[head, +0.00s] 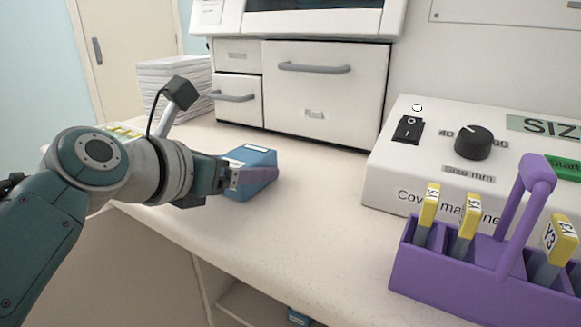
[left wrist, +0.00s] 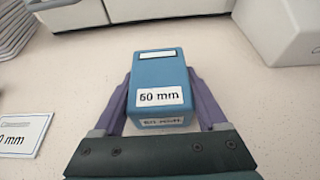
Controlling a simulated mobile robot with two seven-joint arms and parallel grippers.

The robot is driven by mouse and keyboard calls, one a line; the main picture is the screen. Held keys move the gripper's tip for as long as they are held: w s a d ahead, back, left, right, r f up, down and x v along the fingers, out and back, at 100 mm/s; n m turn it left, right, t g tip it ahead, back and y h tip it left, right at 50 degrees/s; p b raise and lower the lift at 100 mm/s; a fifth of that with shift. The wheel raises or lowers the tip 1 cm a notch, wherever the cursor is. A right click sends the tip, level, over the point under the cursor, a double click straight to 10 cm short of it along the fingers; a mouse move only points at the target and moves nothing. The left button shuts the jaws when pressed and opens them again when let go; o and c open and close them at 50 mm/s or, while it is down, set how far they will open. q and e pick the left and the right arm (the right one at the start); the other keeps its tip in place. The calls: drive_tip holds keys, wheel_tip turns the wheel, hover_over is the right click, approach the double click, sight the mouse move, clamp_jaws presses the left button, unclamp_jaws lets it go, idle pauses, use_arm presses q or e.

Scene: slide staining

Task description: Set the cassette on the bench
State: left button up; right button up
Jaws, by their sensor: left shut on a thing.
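The cassette is a blue box (head: 257,160) with white labels, one reading "50 mm" or "60 mm", which also shows in the left wrist view (left wrist: 160,77). My left gripper (head: 238,180) is shut on the cassette, with a purple finger on each side of it in the left wrist view (left wrist: 160,110). The cassette is at or just above the pale bench (head: 300,225); I cannot tell whether it touches. My right gripper is not in view.
A white machine (head: 440,165) with a dial and a purple rack (head: 450,272) with yellow-topped slides stand at the right. White drawers (head: 320,95) stand behind. A white stack (head: 165,85) is at the back left. Clear bench lies between the cassette and the machine.

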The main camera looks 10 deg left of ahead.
use_arm(q)
drive_tip(key=shift+f, duration=0.1)
drive_tip(key=o, duration=1.5)
